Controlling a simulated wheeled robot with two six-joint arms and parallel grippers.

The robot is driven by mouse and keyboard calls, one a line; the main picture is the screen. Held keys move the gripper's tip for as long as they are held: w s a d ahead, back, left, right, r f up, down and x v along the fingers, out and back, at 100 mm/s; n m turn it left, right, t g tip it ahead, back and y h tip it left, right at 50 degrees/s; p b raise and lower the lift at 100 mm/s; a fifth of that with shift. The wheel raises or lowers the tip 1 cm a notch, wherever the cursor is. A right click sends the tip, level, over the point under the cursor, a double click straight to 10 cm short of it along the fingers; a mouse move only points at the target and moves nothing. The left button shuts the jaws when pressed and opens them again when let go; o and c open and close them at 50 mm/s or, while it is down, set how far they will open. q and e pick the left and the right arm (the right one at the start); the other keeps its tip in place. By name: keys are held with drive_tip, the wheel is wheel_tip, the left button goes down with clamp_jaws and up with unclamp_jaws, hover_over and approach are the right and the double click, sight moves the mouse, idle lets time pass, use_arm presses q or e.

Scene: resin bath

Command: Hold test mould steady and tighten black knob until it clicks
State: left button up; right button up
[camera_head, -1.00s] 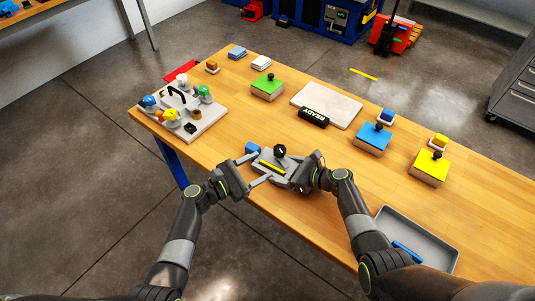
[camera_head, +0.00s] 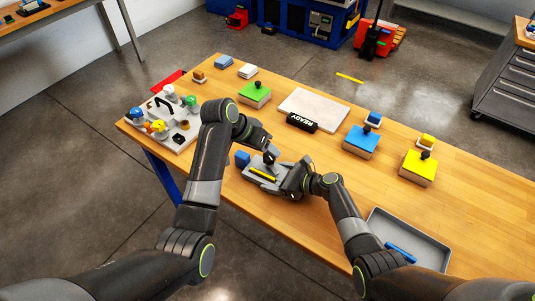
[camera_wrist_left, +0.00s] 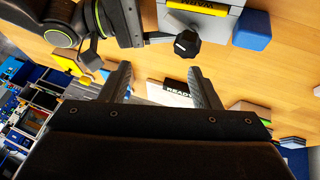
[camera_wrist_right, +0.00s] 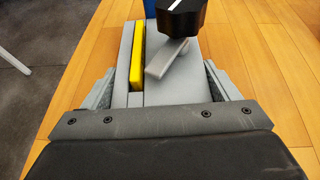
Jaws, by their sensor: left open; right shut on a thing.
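The test mould is a grey block (camera_head: 282,184) with a yellow strip; it lies near the table's front edge and shows close up in the right wrist view (camera_wrist_right: 123,72). A black knob (camera_head: 269,158) stands on its top; its white mark shows in the left wrist view (camera_wrist_left: 187,44). My right gripper (camera_wrist_right: 155,85) is shut on the mould, with a finger on each side of the block. My left gripper (camera_wrist_left: 161,82) is open and empty, above the mould and close to the knob; the fingers are not around it. Its tips are hard to see in the head view.
A blue block (camera_head: 242,159) sits beside the mould. A white fixture board (camera_head: 188,130) is at left, a black READY display (camera_head: 302,123) behind, a grey tray (camera_head: 433,256) at right. Green (camera_head: 255,91), blue (camera_head: 361,139) and yellow (camera_head: 419,163) blocks stand farther back.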

sight(269, 156)
use_arm(q)
drive_tip(key=w+f+m+y, duration=0.1)
drive_tip(key=f, duration=0.1)
drive_tip(key=w+d+f, duration=0.1)
drive_tip(key=f, duration=0.2)
drive_tip(key=w+f+m+y, duration=0.1)
drive_tip(key=w+f, duration=0.1)
drive_tip(key=f, duration=0.1)
drive_tip(key=shift+d+f+m+y, duration=0.1)
drive_tip(key=shift+d+m+y, duration=0.05)
drive_tip(key=shift+m+y, duration=0.15)
idle(0.4)
drive_tip(key=shift+w, duration=0.1)
drive_tip(key=shift+c, duration=0.5)
drive_tip(key=c, duration=0.9)
